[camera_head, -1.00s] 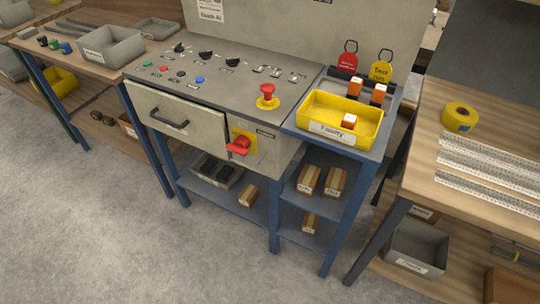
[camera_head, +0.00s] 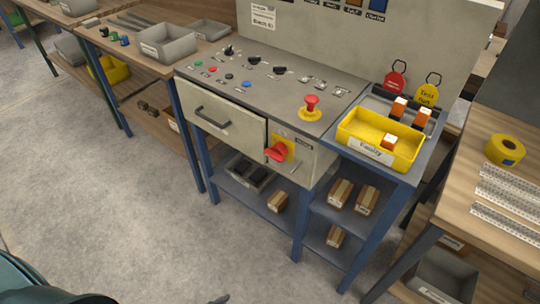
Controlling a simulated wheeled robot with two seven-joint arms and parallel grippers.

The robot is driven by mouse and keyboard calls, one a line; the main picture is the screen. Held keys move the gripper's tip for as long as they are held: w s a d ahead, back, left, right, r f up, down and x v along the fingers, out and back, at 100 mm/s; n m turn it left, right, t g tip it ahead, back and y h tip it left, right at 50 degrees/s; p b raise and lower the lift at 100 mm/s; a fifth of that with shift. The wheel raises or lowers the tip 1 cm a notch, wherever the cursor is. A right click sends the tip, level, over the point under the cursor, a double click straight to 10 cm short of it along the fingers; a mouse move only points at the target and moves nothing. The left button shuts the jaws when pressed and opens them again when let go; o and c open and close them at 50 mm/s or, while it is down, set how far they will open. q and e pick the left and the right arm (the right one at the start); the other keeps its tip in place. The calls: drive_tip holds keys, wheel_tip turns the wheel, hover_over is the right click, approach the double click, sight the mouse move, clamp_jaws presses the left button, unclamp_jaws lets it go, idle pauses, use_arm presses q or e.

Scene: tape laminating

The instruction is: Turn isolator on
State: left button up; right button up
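The isolator is a red rotary handle (camera_head: 277,152) on a yellow plate (camera_head: 289,146). It sits on the front face of the grey control console (camera_head: 240,129), right of the drawer. The red handle points toward the lower left. Neither of my grippers can be made out. A dark teal rounded part of my own body shows at the bottom left corner, well away from the isolator.
A red emergency stop (camera_head: 311,103) stands on the console top. A yellow tray (camera_head: 350,125) with an orange-and-white block is on the blue stand to the right. A wooden bench (camera_head: 475,150) stands at far right. The grey floor (camera_head: 190,235) in front is clear.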

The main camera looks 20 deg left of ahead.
sight(272, 157)
use_arm(q)
drive_tip(key=w+a+r+t+h+p, duration=0.1)
drive_tip(key=w+r+t+p, duration=0.2)
drive_tip(key=r, duration=1.1)
drive_tip(key=w+a+r+m+t+h+p, duration=0.1)
drive_tip(key=w+a+r+t+h+p, duration=0.1)
drive_tip(key=w+r, duration=0.6)
drive_tip(key=w+a+r+t+h+p, duration=0.1)
drive_tip(key=w+r+t+p, duration=0.3)
drive_tip(key=r, duration=1.7)
drive_tip(key=shift+w+a+m+t+h, duration=0.25)
drive_tip(key=shift+w+t+h, duration=0.2)
drive_tip(key=shift+w, duration=0.5)
use_arm(e)
drive_tip(key=s+d+g, duration=0.2)
drive_tip(key=s+d, duration=0.1)
drive_tip(key=s, duration=0.6)
drive_tip(key=s+d+g+h, duration=0.1)
drive_tip(key=s+d, duration=0.1)
drive_tip(key=s, duration=0.7)
drive_tip(key=shift+s+d+r+g, duration=0.35)
drive_tip(key=shift+d+g, duration=0.05)
use_arm(q)
drive_tip(key=shift+w+p, duration=0.1)
drive_tip(key=shift+p, duration=0.2)
